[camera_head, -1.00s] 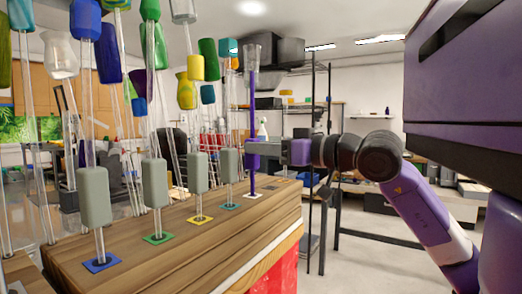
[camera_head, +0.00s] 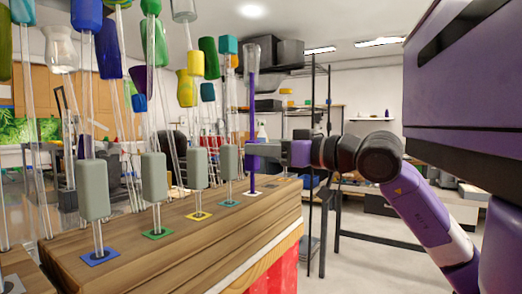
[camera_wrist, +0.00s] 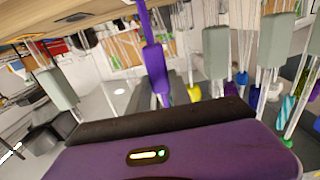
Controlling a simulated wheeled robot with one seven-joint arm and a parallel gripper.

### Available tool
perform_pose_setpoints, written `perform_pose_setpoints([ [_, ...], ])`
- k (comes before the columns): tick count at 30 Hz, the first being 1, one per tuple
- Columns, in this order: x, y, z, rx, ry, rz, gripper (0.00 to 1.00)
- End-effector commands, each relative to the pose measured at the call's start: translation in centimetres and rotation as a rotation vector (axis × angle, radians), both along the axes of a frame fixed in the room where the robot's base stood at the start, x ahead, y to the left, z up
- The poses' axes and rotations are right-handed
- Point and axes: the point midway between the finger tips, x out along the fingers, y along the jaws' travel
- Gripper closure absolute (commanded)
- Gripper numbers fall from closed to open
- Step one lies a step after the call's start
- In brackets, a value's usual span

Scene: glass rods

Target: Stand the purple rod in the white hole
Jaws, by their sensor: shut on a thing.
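The purple rod (camera_head: 252,95) stands upright at the far right end of the wooden block, with a clear flared top and a purple grip piece low on it. Its lower end meets the white-edged square (camera_head: 254,196); how deep it sits in the hole cannot be told. My gripper (camera_head: 256,151) comes in from the right and is shut on the rod at its grip piece. In the wrist view the purple rod (camera_wrist: 150,40) shows slanted beyond my gripper's purple body; the fingertips are hard to make out there.
Rods with grey grips stand in a row left of the purple one, at the teal square (camera_head: 229,204), yellow square (camera_head: 198,216), green square (camera_head: 157,233) and blue square (camera_head: 100,257). The wooden block (camera_head: 190,250) has bare front space. Black shelving (camera_head: 320,150) stands behind.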

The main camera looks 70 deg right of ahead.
Motion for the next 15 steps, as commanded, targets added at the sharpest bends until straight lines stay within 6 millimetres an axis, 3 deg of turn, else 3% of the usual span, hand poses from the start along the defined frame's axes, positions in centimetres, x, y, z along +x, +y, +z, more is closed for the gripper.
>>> perform_pose_setpoints([
  [15,0.00,0.01,-0.40,0.000,0.000,0.000,1.00],
])
